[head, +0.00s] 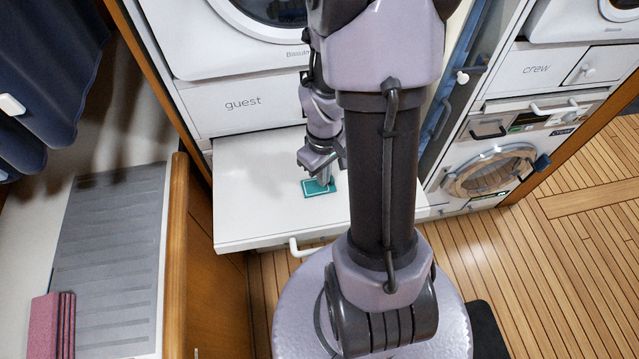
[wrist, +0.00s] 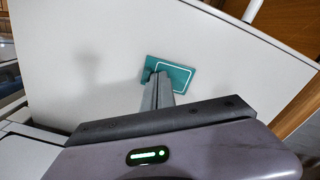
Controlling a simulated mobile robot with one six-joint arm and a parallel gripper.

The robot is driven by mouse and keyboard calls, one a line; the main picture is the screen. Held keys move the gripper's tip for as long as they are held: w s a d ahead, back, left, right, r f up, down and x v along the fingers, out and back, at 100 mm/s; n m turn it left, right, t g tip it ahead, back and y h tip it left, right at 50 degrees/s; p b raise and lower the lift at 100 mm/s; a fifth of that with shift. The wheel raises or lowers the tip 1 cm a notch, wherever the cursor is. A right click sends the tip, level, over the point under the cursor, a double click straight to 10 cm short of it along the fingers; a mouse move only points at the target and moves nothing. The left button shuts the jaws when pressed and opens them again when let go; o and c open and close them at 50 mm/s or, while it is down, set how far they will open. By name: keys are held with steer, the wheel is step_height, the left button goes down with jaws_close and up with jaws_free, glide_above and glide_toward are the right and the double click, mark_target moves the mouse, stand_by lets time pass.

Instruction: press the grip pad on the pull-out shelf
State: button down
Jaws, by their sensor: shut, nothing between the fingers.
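The pull-out shelf (head: 265,215) is a white board drawn out below the "guest" panel. A teal grip pad (head: 311,190) with a pale outline lies on it. My gripper (head: 325,183) points down over the pad, with its fingers shut and empty. In the wrist view the shut fingers (wrist: 158,78) reach the left part of the pad (wrist: 183,79) and hide some of it. I cannot tell for certain whether the tips touch the pad. The shelf (wrist: 105,60) fills much of the wrist view.
The shelf's front handle (head: 298,250) is at its near edge. A wooden partition edge (head: 176,255) stands to the left, with a grey ribbed mat (head: 108,260) beyond it. A round-doored machine (head: 490,175) stands at right. Plank floor (head: 560,250) is clear at right.

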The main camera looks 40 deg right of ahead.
steer(key=shift+f+b, duration=0.35)
steer(key=shift+f, duration=0.1)
stand_by(0.6)
step_height(320, 180, up, 5)
steer(key=p, duration=0.4)
steer(key=shift+r, duration=0.15)
